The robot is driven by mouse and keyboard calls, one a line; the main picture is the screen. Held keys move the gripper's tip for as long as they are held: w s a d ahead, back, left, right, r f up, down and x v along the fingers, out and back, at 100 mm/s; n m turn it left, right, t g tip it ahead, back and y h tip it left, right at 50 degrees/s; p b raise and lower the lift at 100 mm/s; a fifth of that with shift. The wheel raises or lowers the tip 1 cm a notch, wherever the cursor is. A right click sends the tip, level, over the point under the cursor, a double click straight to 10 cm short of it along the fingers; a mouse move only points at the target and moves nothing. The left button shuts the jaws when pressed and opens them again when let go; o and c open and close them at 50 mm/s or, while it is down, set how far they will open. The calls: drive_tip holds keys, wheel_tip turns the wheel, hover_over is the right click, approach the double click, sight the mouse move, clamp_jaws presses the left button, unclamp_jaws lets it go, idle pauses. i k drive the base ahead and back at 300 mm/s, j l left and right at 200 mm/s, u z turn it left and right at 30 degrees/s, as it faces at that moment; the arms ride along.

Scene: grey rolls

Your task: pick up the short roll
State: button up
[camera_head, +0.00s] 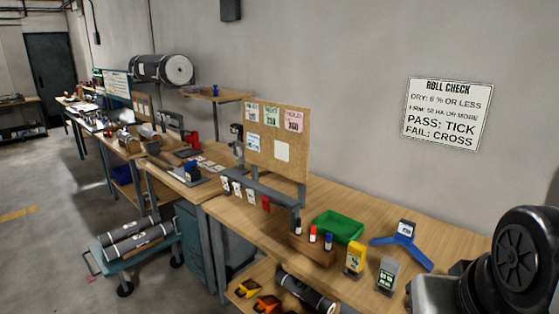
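Several grey rolls show in the head view, and I cannot tell for certain which is the short one. One dark grey roll (305,293) with light markings lies on the lower shelf under the near bench, cut by the bottom edge. Two rolls lie side by side on the low blue cart: a back roll (129,229) and a front roll (139,243). A thick roll (160,69) with a pale end sits high by the wall. My arm's dark links stand at the lower right; my gripper is not in view.
The near bench (225,210) holds a green tray (339,226), a marker holder (311,250), a yellow device (355,259), a grey device (388,275) and a blue stand (403,246). A pegboard (277,140) rises at its back. Orange-and-black tools (266,304) lie beside the lower-shelf roll.

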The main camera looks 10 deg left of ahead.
sight(105, 240)
drive_tip(key=u, duration=1.3)
drive_tip(key=i+j+u, duration=0.3)
drive_tip(key=i, duration=0.2)
drive_tip(key=i+j+u, duration=0.3)
drive_tip(key=i, duration=0.3)
drive_tip(key=i+j+u, duration=0.1)
drive_tip(key=i+u, duration=0.2)
drive_tip(key=i, duration=0.25)
drive_tip(key=i+u, duration=0.2)
drive_tip(key=i, duration=0.55)
drive_tip(key=i+l+u, duration=0.15)
drive_tip(key=i, duration=0.6)
drive_tip(key=i+u, duration=0.25)
drive_tip(key=i, duration=0.5)
drive_tip(key=i+u, duration=0.25)
drive_tip(key=i, duration=0.55)
drive_tip(key=i+z, duration=0.15)
drive_tip(key=i, duration=0.6)
drive_tip(key=i+j+z, duration=0.2)
drive_tip(key=i, duration=0.55)
drive_tip(key=i+l+z, duration=0.1)
drive_tip(key=i+z, duration=0.4)
drive_tip(key=i, duration=0.15)
drive_tip(key=i+j+z, duration=0.15)
drive_tip(key=i+z, duration=0.35)
drive_tip(key=i, duration=0.15)
